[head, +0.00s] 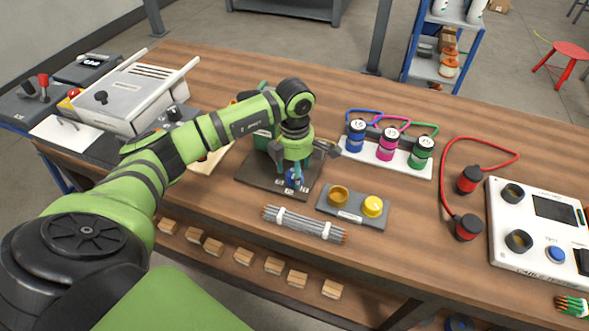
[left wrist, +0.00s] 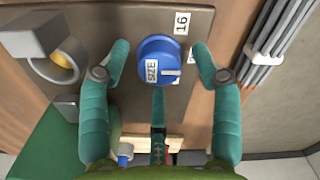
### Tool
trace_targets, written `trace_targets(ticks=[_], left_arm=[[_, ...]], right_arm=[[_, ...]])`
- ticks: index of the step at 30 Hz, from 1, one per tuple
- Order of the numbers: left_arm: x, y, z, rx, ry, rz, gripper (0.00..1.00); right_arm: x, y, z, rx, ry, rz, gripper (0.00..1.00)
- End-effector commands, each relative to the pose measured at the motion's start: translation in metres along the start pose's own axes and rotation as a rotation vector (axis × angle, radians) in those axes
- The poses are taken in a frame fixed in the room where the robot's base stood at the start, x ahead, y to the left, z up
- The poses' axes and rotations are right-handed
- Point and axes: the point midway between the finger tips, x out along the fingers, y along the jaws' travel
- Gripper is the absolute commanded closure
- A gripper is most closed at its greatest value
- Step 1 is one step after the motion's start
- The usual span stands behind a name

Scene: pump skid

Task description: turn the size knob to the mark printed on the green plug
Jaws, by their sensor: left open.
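The blue size knob (left wrist: 158,60) sits on a brown-grey plate (left wrist: 105,18) in the left wrist view. It carries the word SIZE and a short white line pointing right in the picture. A label reading 16 (left wrist: 181,23) is beside it; another label is mostly hidden by a finger. My left gripper (left wrist: 160,47) is open, one teal finger on each side of the knob, seemingly apart from it. In the head view the left gripper (head: 293,179) is over the plate. The green plug (head: 422,153) stands in a white rack; its number is too small to read surely. My right gripper is not in view.
Blue (head: 356,136) and magenta (head: 387,145) plugs share the rack (head: 400,166). A grey base with yellow parts (head: 352,213) and a cable bundle (head: 304,223) lie near the plate. A tester (head: 535,230) with red leads stands at the right.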

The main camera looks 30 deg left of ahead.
Motion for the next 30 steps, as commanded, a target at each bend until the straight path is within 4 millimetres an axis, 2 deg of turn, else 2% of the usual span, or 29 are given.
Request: trace_targets(ticks=[16,21,30], left_arm=[[-0.101,0.001,0.0,0.0,-0.003,0.003,0.36],[-0.115,0.0,0.0,0.0,-0.001,0.001,0.36],[-0.117,0.0,0.0,0.0,0.0,0.0,0.36]], right_arm=[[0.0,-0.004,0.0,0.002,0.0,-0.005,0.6],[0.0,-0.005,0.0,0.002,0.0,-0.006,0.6],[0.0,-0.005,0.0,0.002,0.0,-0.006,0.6]])
